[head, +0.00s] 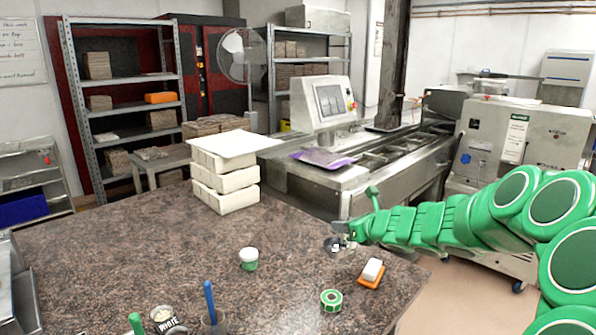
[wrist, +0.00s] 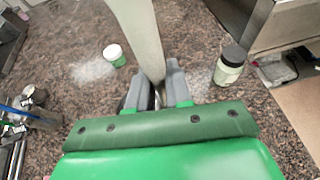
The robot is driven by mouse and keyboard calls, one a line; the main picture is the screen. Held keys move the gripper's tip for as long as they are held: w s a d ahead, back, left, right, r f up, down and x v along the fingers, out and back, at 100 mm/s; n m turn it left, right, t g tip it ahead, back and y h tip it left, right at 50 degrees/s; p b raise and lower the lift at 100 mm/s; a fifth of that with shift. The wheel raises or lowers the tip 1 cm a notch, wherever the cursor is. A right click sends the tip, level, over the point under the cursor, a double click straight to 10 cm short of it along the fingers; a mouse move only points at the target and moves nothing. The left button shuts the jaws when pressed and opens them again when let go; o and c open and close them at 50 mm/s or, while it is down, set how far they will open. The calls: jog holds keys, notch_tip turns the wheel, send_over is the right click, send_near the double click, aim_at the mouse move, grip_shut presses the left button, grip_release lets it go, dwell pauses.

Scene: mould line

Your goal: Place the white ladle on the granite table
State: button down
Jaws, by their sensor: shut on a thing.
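The granite table (head: 120,255) has a brown speckled top that fills the lower left of the head view and also shows in the wrist view (wrist: 70,30). My gripper (head: 340,243) is over the right part of the table. In the wrist view my gripper (wrist: 156,88) is shut on a long, pale, whitish thing, which I take to be the white ladle (wrist: 143,35). It runs from between the fingers to the top edge of that view. Its far end is out of view there, and I cannot make the ladle out in the head view.
A white-lidded green jar (head: 249,259), a green roll (head: 331,300) and an orange-based white block (head: 372,273) stand on the table. A dark-lidded jar (wrist: 230,65) is right of my gripper in the wrist view. Stacked white blocks (head: 225,180) stand at the back.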

aim_at(333, 257)
jog(key=shift+w+d+m+t+h, duration=0.75)
jog(key=shift+d+m+h, duration=1.2)
jog(key=shift+d, duration=2.55)
jog(key=shift+s+a+f+n+g+y, duration=0.25)
jog(key=shift+s+a+n+y, duration=0.55)
jog(key=shift+a, duration=1.2)
jog(key=shift+s+a+f+n+g+y, duration=0.2)
jog(key=shift+s+a+f+n+y, duration=0.15)
jog(key=shift+s+a, duration=1.3)
jog(key=shift+s+a+f+n+g+y, duration=0.2)
jog(key=shift+s+a+n+y, duration=0.35)
jog(key=shift+a, duration=1.8)
jog(key=shift+w+a+f, duration=0.2)
jog(key=shift+w+f, duration=1.95)
jog(key=shift+w, duration=0.15)
jog(key=shift+w+a+f, duration=0.2)
jog(key=shift+w+f, duration=2)
jog(key=shift+w, duration=0.05)
jog(key=shift+w+a+f, duration=0.2)
jog(key=shift+w+f, duration=1.95)
jog(key=shift+w, duration=0.15)
jog(key=shift+f, duration=0.1)
